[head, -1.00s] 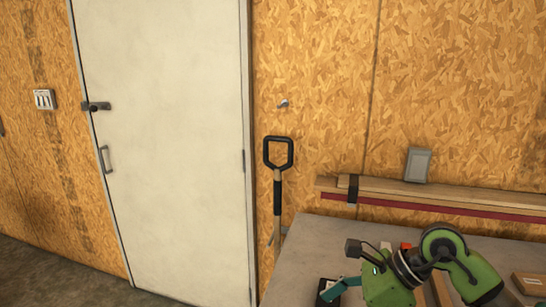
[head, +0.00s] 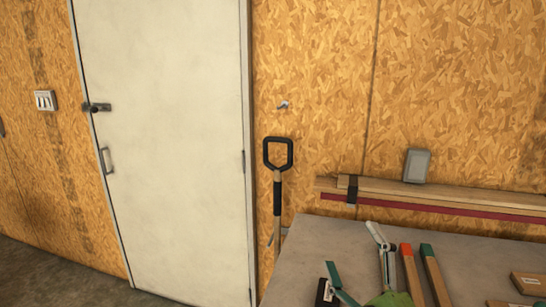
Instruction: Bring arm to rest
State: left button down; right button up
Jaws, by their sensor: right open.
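My right gripper (head: 338,282) is at the bottom edge of the head view, over the front of the grey table (head: 305,250). Its teal fingers are spread apart and I see nothing between them. Part of its green body (head: 392,299) shows, cut off by the frame's lower edge. A small black object (head: 323,292) is close beside the fingers; I cannot tell whether they touch. My left gripper is out of view.
On the table lie a light grey tool (head: 380,240), an orange-tipped wooden stick (head: 411,275), a teal-tipped one (head: 435,275) and small brown boxes (head: 528,283). Boards (head: 440,197) run along the wall. A shovel (head: 278,190) stands between table and white door (head: 165,150).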

jog(key=s+d+f+m+g+h, duration=0.2)
jog(key=s+f+m+g, duration=0.1)
jog(key=f, duration=0.5)
jog(key=s+d+f+m+g+h, duration=0.2)
jog(key=s+d+f+m+g, duration=0.15)
jog(key=f, duration=0.35)
jog(key=s+d+f+m+g+h, duration=0.2)
jog(key=s+f+m+g, duration=0.15)
jog(key=f, duration=0.45)
jog(key=s+a+f+m+g+y, duration=0.1)
jog(key=s+f+m+g, duration=0.1)
jog(key=s+f+g, duration=0.5)
jog(key=s+a+f+m+g+y, duration=0.15)
jog(key=s+f, duration=0.35)
jog(key=s, duration=0.6)
notch_tip(320, 180, down, 26)
jog(key=s, duration=0.2)
jog(key=s+d+f+g, duration=0.1)
jog(key=s+d+f, duration=0.2)
jog(key=s+f, duration=1.2)
jog(key=shift+s+f+n+h, duration=0.25)
jog(key=shift+s+n+h, duration=0.2)
jog(key=shift+s, duration=0.2)
jog(key=shift+g, duration=0.25)
